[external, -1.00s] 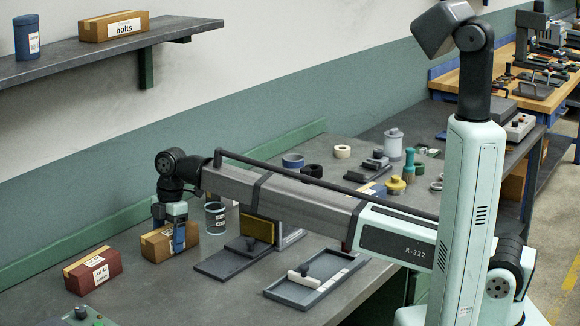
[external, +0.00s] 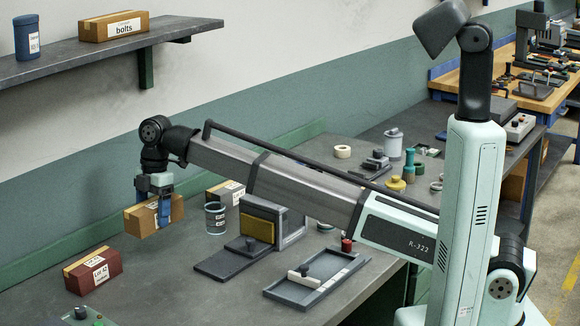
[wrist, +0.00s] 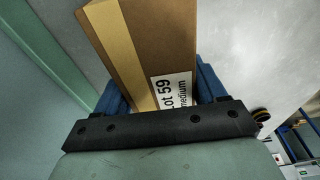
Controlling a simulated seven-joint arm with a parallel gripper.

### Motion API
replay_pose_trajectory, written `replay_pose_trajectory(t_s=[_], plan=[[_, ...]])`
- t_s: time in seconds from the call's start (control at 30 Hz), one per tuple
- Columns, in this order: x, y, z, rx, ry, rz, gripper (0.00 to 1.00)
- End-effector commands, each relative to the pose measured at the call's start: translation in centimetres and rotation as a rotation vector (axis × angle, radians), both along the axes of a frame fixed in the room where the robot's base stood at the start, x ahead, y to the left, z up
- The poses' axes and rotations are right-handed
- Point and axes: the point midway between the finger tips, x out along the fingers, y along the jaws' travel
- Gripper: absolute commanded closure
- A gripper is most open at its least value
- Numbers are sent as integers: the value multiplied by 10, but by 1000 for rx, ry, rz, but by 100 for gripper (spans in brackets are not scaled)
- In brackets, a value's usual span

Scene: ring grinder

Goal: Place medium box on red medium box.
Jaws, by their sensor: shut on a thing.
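A brown cardboard box (external: 146,219) with a tan tape strip is in my gripper (external: 164,210), above the table. My gripper is shut on it, with blue fingers on its sides. In the wrist view the brown box (wrist: 155,45) fills the space between the blue fingers, and its label reads "Lot 59 medium". The red box (external: 94,271), labelled "Lot 42", sits on the table at the lower left. The held box is above and to the right of the red box, apart from it.
Another brown box (external: 226,193) stands on the table behind my gripper, next to a dark can (external: 215,218). A grey fixture with a yellow pad (external: 257,228) and a shallow tray (external: 317,278) are to the right. The table between the red box and the fixture is clear.

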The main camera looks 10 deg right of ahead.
Motion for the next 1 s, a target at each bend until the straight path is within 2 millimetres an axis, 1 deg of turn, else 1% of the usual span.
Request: replay_pose_trajectory(t_s=[0.03,0.17,0.2,0.27,0.3,0.4,0.5,0.6,0.7,0.77,0.87,1.0], plan=[[-18,13,4,3,-1,26,87],[-55,52,16,10,-5,84,87],[-64,65,21,12,-7,100,87],[-78,85,28,15,-9,123,87],[-87,98,33,16,-10,136,87],[-99,126,44,17,-11,146,87],[-98,146,52,15,-11,130,87],[-92,159,57,11,-11,102,87],[-88,168,59,6,-8,74,87],[-87,170,60,2,-7,51,87],[-87,168,59,-3,-3,14,87],[-87,167,51,-5,-1,-4,87]])
